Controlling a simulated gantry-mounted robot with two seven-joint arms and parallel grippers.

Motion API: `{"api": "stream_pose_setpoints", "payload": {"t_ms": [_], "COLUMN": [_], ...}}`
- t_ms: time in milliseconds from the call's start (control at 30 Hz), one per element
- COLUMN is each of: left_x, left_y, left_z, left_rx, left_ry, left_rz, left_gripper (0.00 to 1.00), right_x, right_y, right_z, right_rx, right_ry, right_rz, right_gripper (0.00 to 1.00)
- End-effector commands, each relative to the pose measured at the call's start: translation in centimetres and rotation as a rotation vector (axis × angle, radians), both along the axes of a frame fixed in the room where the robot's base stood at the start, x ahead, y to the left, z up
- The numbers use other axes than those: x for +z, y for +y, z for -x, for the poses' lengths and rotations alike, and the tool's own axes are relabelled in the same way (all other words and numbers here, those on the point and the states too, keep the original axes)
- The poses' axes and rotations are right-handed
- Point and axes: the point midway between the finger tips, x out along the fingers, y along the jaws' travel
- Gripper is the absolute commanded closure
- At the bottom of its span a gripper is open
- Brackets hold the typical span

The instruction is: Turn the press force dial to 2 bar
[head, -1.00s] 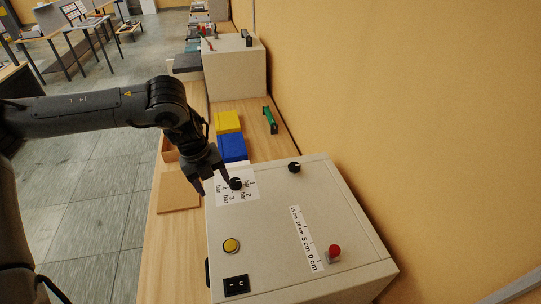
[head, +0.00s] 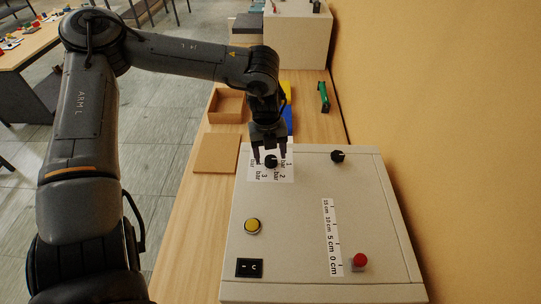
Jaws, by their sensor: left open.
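The press force dial (head: 271,161) is a black knob on a white label (head: 284,173) marked in bar, on the top of a light grey control box (head: 300,210). I cannot tell which mark the knob points to. My left gripper (head: 270,157) is open, pointing down, with its fingertips around or just above the dial; I cannot tell whether they touch it. Part of the label is hidden by the gripper. My right gripper is not in view.
The box top also bears a second black knob (head: 338,156), a yellow button (head: 252,226), a black switch (head: 249,268), a red knob (head: 360,260) and a cm scale (head: 332,238). Behind are an open brown box (head: 226,104) and a green tool (head: 323,97). A wall stands right.

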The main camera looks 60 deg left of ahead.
Motion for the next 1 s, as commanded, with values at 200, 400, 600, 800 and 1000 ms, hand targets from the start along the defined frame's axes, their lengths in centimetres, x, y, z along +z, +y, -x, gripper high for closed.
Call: {"api": "stream_pose_setpoints", "payload": {"t_ms": [200, 400, 600, 800, 1000], "left_x": [-1.8, -2.1, -2.1, -2.0, -2.0], "left_y": [0.0, 0.0, 0.0, 0.0, 0.0], "left_z": [-0.1, -0.1, -0.1, -0.1, -0.1], "left_rx": [0.001, 0.001, 0.001, 0.001, 0.0], "left_ry": [0.0, -0.001, -0.001, -0.001, -0.001], "left_rz": [0.0, -0.001, -0.001, -0.001, -0.001], "left_gripper": [0.33, 0.33, 0.4, 0.7, 0.89], "right_x": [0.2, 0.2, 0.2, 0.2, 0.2], "right_y": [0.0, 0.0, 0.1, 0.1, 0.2], "right_z": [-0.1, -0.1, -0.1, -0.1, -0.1], "right_rx": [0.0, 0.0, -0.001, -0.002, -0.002], "right_ry": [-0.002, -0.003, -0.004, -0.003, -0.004], "right_rz": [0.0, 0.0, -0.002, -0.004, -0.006], "right_gripper": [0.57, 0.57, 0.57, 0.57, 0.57]}}
